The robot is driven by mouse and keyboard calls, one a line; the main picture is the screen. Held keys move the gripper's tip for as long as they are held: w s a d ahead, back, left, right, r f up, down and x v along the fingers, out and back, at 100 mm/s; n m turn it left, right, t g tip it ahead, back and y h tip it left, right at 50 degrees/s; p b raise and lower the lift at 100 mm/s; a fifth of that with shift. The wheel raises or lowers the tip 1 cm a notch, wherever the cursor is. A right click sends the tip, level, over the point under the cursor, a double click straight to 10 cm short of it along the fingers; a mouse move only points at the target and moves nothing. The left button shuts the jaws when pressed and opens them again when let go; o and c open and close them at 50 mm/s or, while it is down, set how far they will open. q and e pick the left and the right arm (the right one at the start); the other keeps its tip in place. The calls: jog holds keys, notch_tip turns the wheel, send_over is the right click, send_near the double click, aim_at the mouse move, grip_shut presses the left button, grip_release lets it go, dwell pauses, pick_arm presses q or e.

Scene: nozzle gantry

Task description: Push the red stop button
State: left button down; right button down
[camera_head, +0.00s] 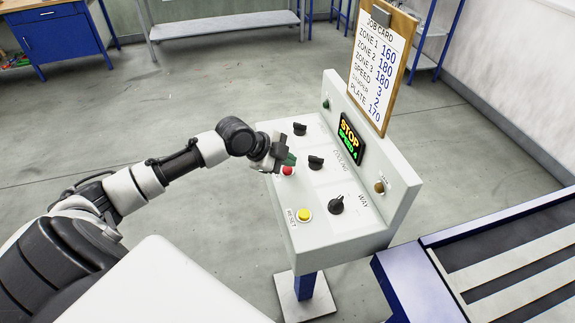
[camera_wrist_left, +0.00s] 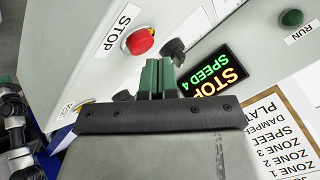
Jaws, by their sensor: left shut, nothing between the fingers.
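The red stop button (camera_head: 287,170) sits on the sloped panel of the white control console (camera_head: 350,232). In the left wrist view the red button (camera_wrist_left: 140,41) stands in a pale ring beside a STOP label (camera_wrist_left: 117,30). My left gripper (camera_head: 284,161) is shut and empty, with green fingertips. In the head view it is right by the button, at its upper side. In the left wrist view the fingertips (camera_wrist_left: 157,64) show just below and right of the button; I cannot tell whether they touch it. My right gripper is not in view.
The panel carries several black knobs (camera_head: 316,162) and a yellow reset button (camera_head: 304,215). A display (camera_head: 350,138) reads STOP, SPEED 4. A job card board (camera_head: 381,62) stands above the console. A blue-edged slatted table (camera_head: 432,240) is at right. The floor at left is clear.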

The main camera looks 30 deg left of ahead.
aim_at(287, 170)
pick_arm(q)
jog(key=shift+r, duration=0.35)
notch_tip(287, 170, up, 5)
jog(key=p, duration=0.4)
dwell(0.4)
jog(key=shift+f, duration=0.1)
dwell(0.4)
